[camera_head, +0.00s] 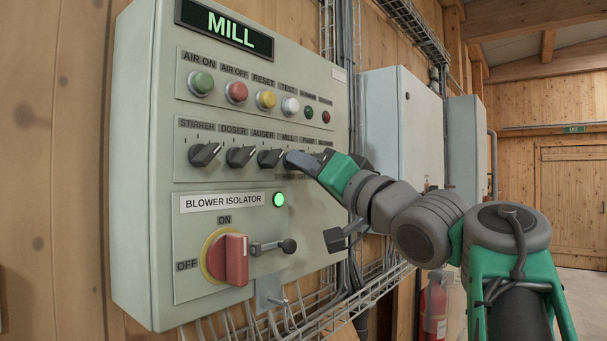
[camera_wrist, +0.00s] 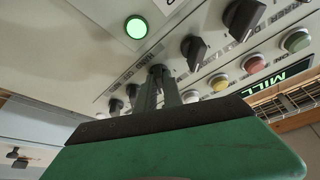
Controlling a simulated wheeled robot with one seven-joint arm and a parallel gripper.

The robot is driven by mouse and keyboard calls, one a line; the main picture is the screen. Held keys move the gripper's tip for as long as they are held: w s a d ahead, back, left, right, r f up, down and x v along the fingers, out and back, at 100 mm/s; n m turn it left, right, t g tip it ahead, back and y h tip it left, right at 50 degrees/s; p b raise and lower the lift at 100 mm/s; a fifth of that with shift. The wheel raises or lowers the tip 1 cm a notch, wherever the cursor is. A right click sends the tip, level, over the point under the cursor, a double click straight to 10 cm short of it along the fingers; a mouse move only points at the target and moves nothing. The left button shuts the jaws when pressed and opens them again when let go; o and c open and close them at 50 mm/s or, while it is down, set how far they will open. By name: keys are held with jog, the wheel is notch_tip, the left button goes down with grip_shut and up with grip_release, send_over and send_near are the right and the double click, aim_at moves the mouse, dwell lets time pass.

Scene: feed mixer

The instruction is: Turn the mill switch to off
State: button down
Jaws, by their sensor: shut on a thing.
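The grey MILL panel (camera_head: 140,120) hangs on the wooden wall. Its row of black rotary switches is labelled STIRRER, DOSER, AUGER, MILL and further names. My gripper (camera_head: 294,159) reaches in from the right to the MILL position and covers most of that switch in the head view. In the wrist view my gripper's fingers (camera_wrist: 161,90) are closed around the black mill switch (camera_wrist: 159,71). Its pointer direction is hidden by the fingers. Small lettering, partly readable as HAND and OFF, shows beside it.
The auger switch (camera_head: 270,158) sits close to the left of my gripper. Coloured buttons (camera_head: 237,92) run above. A lit green lamp (camera_head: 278,199), a red isolator handle (camera_head: 236,260) and a protruding lever (camera_head: 288,246) lie below. A grey cabinet (camera_head: 405,130) stands farther right.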

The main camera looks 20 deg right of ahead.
jog(key=shift+w+d+n+g+y+b, duration=0.1)
jog(key=shift+n+g+y+b, duration=0.2)
jog(key=shift+n+y, duration=0.75)
jog(key=shift+s+n+g+y+b, duration=0.1)
jog(key=shift+n+y+b, duration=0.25)
jog(key=shift+n, duration=1.4)
jog(key=shift+w+d+n+g+y+b, duration=0.15)
jog(key=shift+n+y+b, duration=0.35)
jog(key=shift+n, duration=0.9)
jog(key=shift+a+y, duration=0.1)
jog(key=shift+y, duration=0.2)
jog(key=c, duration=1.5)
grip_release()
jog(key=b+v, duration=0.2)
jog(key=v, duration=0.6)
jog(key=shift+r, duration=0.1)
